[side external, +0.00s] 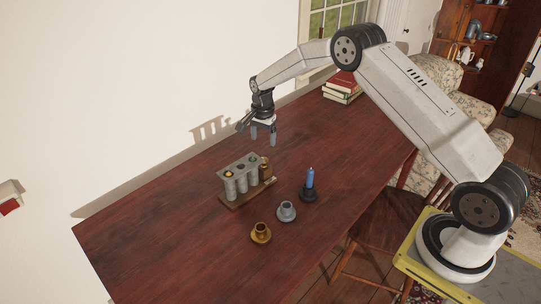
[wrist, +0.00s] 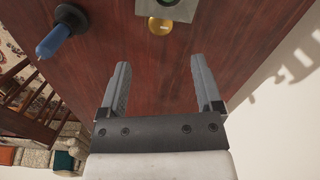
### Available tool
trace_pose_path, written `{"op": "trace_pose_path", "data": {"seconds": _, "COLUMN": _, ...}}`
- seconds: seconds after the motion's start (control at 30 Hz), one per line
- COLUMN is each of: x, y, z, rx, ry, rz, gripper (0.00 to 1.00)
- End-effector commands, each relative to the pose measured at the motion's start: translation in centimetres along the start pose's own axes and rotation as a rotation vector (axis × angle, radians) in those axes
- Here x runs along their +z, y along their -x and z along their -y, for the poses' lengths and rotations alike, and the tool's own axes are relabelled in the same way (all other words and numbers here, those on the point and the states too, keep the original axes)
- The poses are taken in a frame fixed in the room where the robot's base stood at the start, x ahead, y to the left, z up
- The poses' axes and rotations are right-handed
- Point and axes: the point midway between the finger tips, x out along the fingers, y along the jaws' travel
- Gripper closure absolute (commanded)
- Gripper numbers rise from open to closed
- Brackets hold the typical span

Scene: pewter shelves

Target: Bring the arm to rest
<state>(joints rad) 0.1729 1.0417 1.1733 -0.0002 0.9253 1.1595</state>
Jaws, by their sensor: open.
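My gripper (side external: 263,138) is open and empty, held above the table behind the rack, apart from it. Its two fingers also show spread in the wrist view (wrist: 160,68), with only bare table between them. The arm reaches in from the right, bent at its joints.
The dark red wooden table (side external: 150,230) holds a grey rack (side external: 241,184) on a wooden base. In front stand a blue candle (side external: 310,178) in a dark holder (side external: 308,195), a grey holder (side external: 287,211) and a brass holder (side external: 261,233). Books (side external: 342,87) lie behind; the table's left is clear.

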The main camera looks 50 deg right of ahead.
Motion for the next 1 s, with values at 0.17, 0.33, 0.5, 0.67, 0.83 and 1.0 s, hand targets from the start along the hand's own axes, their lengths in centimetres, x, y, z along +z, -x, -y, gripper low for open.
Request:
{"op": "trace_pose_path", "data": {"seconds": 0.17, "x": 0.8, "y": 1.0, "z": -0.5, "rx": -0.011, "ry": 0.058, "rz": -0.005, "gripper": 0.16}}
{"op": "trace_pose_path", "data": {"seconds": 0.33, "x": 2.3, "y": 2.8, "z": -1.8, "rx": -0.028, "ry": 0.176, "rz": -0.014, "gripper": 0.16}}
{"op": "trace_pose_path", "data": {"seconds": 0.5, "x": 4.3, "y": 4.8, "z": -3.9, "rx": -0.051, "ry": 0.331, "rz": -0.03, "gripper": 0.16}}
{"op": "trace_pose_path", "data": {"seconds": 0.67, "x": 6.3, "y": 6.5, "z": -6.3, "rx": -0.072, "ry": 0.483, "rz": -0.048, "gripper": 0.16}}
{"op": "trace_pose_path", "data": {"seconds": 0.83, "x": 8.3, "y": 8.0, "z": -9.3, "rx": -0.093, "ry": 0.643, "rz": -0.07, "gripper": 0.16}}
{"op": "trace_pose_path", "data": {"seconds": 1.0, "x": 10.4, "y": 9.1, "z": -12.7, "rx": -0.111, "ry": 0.801, "rz": -0.094, "gripper": 0.16}}
